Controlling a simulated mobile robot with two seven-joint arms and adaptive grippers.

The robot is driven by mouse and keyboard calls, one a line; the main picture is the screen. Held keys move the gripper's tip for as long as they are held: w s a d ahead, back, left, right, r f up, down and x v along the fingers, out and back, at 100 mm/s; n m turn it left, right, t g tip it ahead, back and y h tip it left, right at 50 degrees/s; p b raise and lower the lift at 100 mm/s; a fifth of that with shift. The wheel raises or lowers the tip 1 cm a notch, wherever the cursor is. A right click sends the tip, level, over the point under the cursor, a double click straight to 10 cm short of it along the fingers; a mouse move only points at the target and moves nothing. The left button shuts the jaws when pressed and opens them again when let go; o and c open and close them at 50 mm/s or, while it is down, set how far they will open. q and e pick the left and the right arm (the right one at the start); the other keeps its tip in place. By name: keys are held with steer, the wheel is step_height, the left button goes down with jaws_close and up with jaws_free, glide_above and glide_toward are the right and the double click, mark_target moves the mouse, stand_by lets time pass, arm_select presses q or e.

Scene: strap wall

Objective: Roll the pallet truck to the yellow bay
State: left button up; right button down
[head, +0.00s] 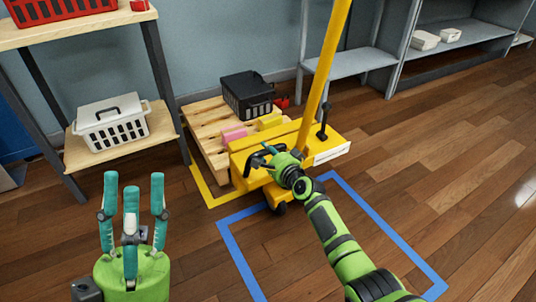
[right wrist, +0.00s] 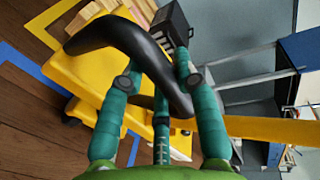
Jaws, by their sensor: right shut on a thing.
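The yellow pallet truck (head: 240,162) stands in the middle of the head view, with a tall yellow mast and its body against the wooden pallet (head: 200,125). My right gripper (head: 272,158) is shut on the truck's black handle (right wrist: 115,36); in the right wrist view its teal fingers (right wrist: 155,85) close around the handle's curve. The yellow bay's floor line (head: 208,196) shows left of the truck and pallet; the rest of that outline is hidden behind them. My left gripper (head: 133,190) is open and empty at the lower left, apart from everything.
A blue floor outline (head: 240,262) lies in front of the truck, partly under my right arm. The pallet bears a black crate (head: 247,95) and pink and yellow blocks. A wooden-shelved rack (head: 80,155) with a white basket (head: 110,125) stands left. Grey shelves stand behind; floor at right is clear.

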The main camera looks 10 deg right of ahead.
steer(key=shift+w+r, duration=0.15)
steer(key=shift+r, duration=0.25)
steer(key=c, duration=0.9)
jaws_free()
steer(key=shift+w+a+f, duration=0.1)
steer(key=shift+w+f, duration=0.1)
steer(key=shift+f, duration=0.05)
steer(key=shift+s+f, duration=0.1)
steer(key=shift+s, duration=0.1)
steer(key=shift+s, duration=0.25)
steer(key=v, duration=1.1)
steer(key=shift+s, duration=0.15)
